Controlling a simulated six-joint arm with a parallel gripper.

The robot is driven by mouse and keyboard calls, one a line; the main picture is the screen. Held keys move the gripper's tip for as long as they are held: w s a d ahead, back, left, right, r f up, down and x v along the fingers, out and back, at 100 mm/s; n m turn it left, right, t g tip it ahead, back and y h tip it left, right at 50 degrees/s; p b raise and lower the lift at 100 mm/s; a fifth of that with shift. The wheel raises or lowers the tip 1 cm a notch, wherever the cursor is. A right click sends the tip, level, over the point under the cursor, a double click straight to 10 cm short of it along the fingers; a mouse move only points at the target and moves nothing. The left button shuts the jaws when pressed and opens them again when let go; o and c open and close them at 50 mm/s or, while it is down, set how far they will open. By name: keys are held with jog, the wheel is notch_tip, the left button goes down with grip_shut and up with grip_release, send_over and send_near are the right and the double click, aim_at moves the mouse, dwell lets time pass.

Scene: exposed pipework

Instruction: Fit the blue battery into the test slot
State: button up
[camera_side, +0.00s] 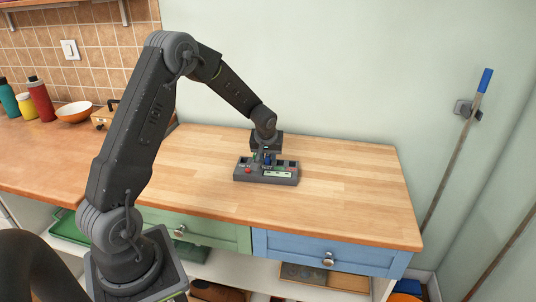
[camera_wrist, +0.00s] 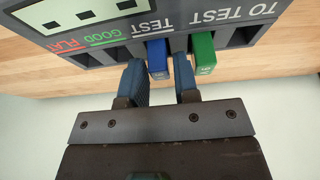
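The blue battery (camera_wrist: 157,60) stands in the slot beside the TEST label of the grey tester (camera_wrist: 88,47), its outer end sticking out. My gripper (camera_wrist: 160,72) has one finger on each side of this battery. A narrow gap shows between battery and right finger, so the fingers look open; contact at the left finger is hard to tell. How deep the battery sits is hidden. In the side view, my gripper (camera_side: 266,155) is over the tester (camera_side: 252,178) on the wooden counter.
A green battery (camera_wrist: 203,52) stands in a TO TEST slot, close beside my right finger. Empty dark slots show by the GOOD and FLAT labels. The wooden counter (camera_side: 340,190) around the tester is clear. Bottles (camera_side: 40,100) and a bowl (camera_side: 74,111) stand far left.

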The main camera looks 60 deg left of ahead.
jog(key=v, duration=1.2)
jog(key=s+d+r+m+t+h, duration=0.1)
jog(key=s+d+r+m, duration=0.3)
jog(key=s+d+r, duration=0.6)
jog(key=s+d+f+m+t+h, duration=0.1)
jog(key=s+d+m+h, duration=0.1)
jog(key=s+d+m, duration=0.4)
jog(key=s+d, duration=0.5)
jog(key=s, duration=0.1)
jog(key=shift+s+d+t, duration=0.2)
jog(key=shift+s+t, duration=0.1)
